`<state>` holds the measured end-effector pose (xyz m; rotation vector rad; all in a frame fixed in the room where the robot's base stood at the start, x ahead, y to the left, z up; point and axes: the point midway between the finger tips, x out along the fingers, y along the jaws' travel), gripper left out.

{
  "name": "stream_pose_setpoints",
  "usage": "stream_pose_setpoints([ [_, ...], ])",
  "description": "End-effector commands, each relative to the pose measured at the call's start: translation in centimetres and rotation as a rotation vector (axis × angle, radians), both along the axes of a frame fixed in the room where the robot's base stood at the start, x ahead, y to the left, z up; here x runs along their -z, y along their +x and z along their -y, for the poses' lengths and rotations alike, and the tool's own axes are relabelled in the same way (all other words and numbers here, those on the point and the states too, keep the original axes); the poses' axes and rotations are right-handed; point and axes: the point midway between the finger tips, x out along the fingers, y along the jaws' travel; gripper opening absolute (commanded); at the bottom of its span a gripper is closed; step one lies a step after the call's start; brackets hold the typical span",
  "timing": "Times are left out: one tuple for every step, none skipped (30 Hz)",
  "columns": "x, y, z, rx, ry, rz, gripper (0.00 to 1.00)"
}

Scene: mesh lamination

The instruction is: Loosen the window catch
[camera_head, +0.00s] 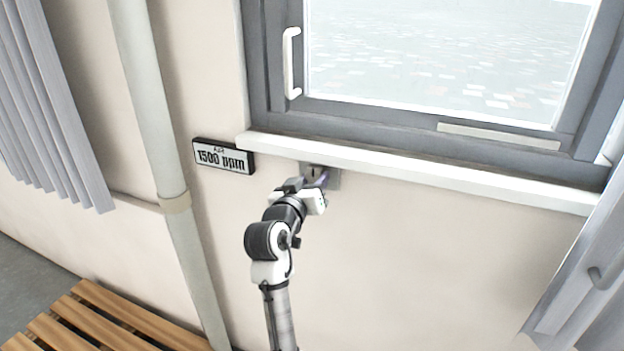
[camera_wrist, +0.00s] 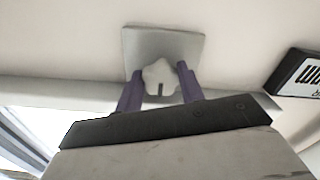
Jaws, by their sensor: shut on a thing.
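A small grey-white knob (camera_wrist: 158,76) with a dark slot stands on a square grey plate (camera_wrist: 190,42) on the wall, in the wrist view; it looks like the catch. In the head view the plate (camera_head: 334,181) shows just under the window sill, and the knob is mostly hidden by my gripper. My gripper (camera_head: 320,178) reaches up to the plate. In the wrist view its two purple fingers (camera_wrist: 160,71) are on either side of the knob, shut on it. The window (camera_head: 440,60) above has a white upright handle (camera_head: 291,62) on its left frame.
The white sill (camera_head: 420,171) juts out just above my gripper. A dark-framed sign reading "1500 ppm" (camera_head: 222,156) hangs to the left. A vertical pipe (camera_head: 152,110), a wooden slatted bench (camera_head: 95,320) and grey curtains (camera_head: 50,100) stand around. The wall right of my arm is clear.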

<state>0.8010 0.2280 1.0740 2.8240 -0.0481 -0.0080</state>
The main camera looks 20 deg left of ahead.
Motion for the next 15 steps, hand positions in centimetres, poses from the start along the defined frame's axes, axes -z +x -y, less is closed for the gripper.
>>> stream_pose_setpoints([
  [-0.07, 0.0, 0.04, 0.001, -0.012, 0.0, 0.15],
  [-0.03, 0.0, 0.03, 0.001, -0.015, 0.0, 0.15],
  [-0.01, -0.01, 0.02, 0.001, -0.015, 0.0, 0.15],
  [0.0, -0.01, 0.02, 0.001, -0.015, 0.0, 0.15],
  [-0.01, -0.01, 0.02, 0.001, -0.015, 0.0, 0.15],
  [-0.01, -0.01, 0.02, 0.001, -0.015, 0.0, 0.15],
  [-0.01, -0.01, 0.02, 0.001, -0.015, 0.0, 0.15],
  [-0.01, -0.01, 0.02, 0.001, -0.015, 0.0, 0.15],
  [0.0, -0.01, 0.02, 0.001, -0.015, 0.0, 0.42],
  [0.0, -0.02, 0.02, 0.001, -0.015, 0.0, 0.46],
  [0.01, -0.02, 0.01, 0.001, -0.014, 0.0, 0.5],
  [0.01, -0.02, 0.01, 0.0, -0.014, 0.0, 0.55],
  [0.01, -0.01, 0.01, 0.0, -0.014, 0.0, 0.59],
  [0.01, -0.02, 0.01, 0.0, -0.014, 0.0, 0.6],
  [0.01, -0.01, 0.01, 0.0, -0.013, 0.0, 0.6],
])
